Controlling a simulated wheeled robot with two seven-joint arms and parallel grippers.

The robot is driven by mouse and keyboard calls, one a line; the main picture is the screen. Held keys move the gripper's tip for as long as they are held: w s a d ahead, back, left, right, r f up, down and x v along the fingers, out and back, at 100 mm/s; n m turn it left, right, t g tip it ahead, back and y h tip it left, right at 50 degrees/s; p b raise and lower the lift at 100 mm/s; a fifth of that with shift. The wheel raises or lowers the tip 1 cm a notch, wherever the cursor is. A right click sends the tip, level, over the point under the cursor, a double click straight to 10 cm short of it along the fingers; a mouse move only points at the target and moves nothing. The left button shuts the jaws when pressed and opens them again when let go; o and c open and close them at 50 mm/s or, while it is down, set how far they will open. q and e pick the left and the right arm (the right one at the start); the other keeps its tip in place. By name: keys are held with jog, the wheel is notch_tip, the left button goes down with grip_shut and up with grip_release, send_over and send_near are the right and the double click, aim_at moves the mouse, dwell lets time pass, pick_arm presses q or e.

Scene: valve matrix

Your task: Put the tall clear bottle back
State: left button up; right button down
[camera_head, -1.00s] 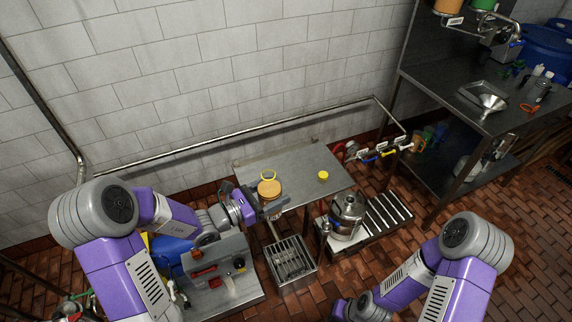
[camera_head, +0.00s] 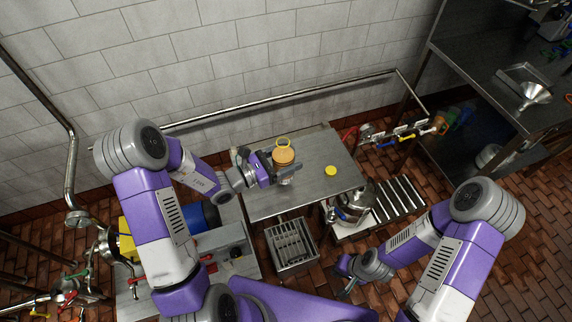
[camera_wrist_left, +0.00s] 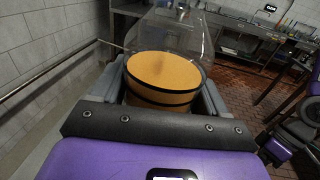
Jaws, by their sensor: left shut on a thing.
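The tall clear bottle (camera_head: 284,157) has orange contents and a yellow ring at its mouth. My left gripper (camera_head: 285,170) is shut around its body, with the bottle roughly upright over the steel table. In the left wrist view, the orange surface and dark bands of the bottle (camera_wrist_left: 165,70) sit between the two fingers, with its clear upper part rising beyond. I cannot tell whether its base touches the table. My right gripper (camera_head: 346,288) is low at the right, away from the bottle; its jaw opening is unclear.
The steel table (camera_head: 310,185) has bare room around a round yellow piece (camera_head: 331,170). A steel pot (camera_head: 358,198) stands by a slatted rack (camera_head: 402,196). A slotted metal box (camera_head: 291,243) is in front. Valves on a pipe (camera_head: 410,133) are right of the table.

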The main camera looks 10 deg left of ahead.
aim_at(286, 164)
pick_arm(q)
jog(key=shift+w+f, duration=0.1)
jog(key=shift+f, duration=1.55)
jog(key=shift+f+b, duration=0.15)
jog(key=shift+b, duration=0.2)
jog(key=o, duration=1.1)
jog(key=shift+c, duration=0.2)
jog(key=shift+r, duration=0.2)
jog(key=v, duration=1.2)
